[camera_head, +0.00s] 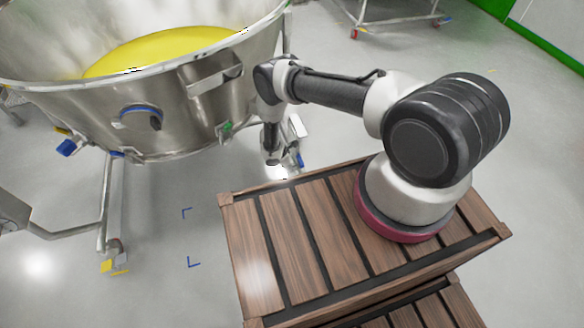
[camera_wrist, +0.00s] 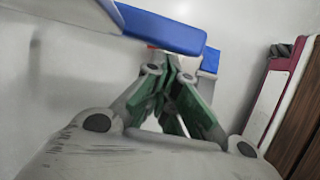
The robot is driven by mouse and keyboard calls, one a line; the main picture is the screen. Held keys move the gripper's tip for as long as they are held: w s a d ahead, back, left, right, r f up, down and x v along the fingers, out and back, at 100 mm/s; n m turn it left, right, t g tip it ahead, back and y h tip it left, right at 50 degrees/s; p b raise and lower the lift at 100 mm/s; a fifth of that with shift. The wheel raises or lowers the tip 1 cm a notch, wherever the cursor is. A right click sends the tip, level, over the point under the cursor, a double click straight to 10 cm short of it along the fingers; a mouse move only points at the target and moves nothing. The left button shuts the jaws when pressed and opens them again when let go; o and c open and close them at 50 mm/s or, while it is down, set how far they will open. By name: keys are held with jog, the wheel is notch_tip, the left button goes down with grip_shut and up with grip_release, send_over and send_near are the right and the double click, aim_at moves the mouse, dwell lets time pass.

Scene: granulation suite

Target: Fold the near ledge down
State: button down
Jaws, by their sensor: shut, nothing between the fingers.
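My gripper (camera_head: 272,158) hangs low at the end of my arm, beside the lower right side of a large steel bowl (camera_head: 175,125). In the wrist view my gripper (camera_wrist: 172,70) is shut and empty, its green-sided fingers drawn together. A grey bar with a blue end (camera_wrist: 165,28) crosses just beyond the fingertips. A smaller blue block (camera_wrist: 210,60) shows right behind them. I cannot tell whether they touch the fingers. I cannot surely tell which part is the near ledge, or whether it is up or down.
The bowl holds yellow material (camera_head: 165,48) and stands on a tubular steel frame (camera_head: 103,205). A dark blue-ringed port (camera_head: 141,116) and a bracket (camera_head: 212,75) stick out from its wall. A wheeled steel frame (camera_head: 400,22) stands at the back. Grey floor (camera_head: 170,285) is open at front left.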

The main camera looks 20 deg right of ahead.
jog(key=v, duration=1.2)
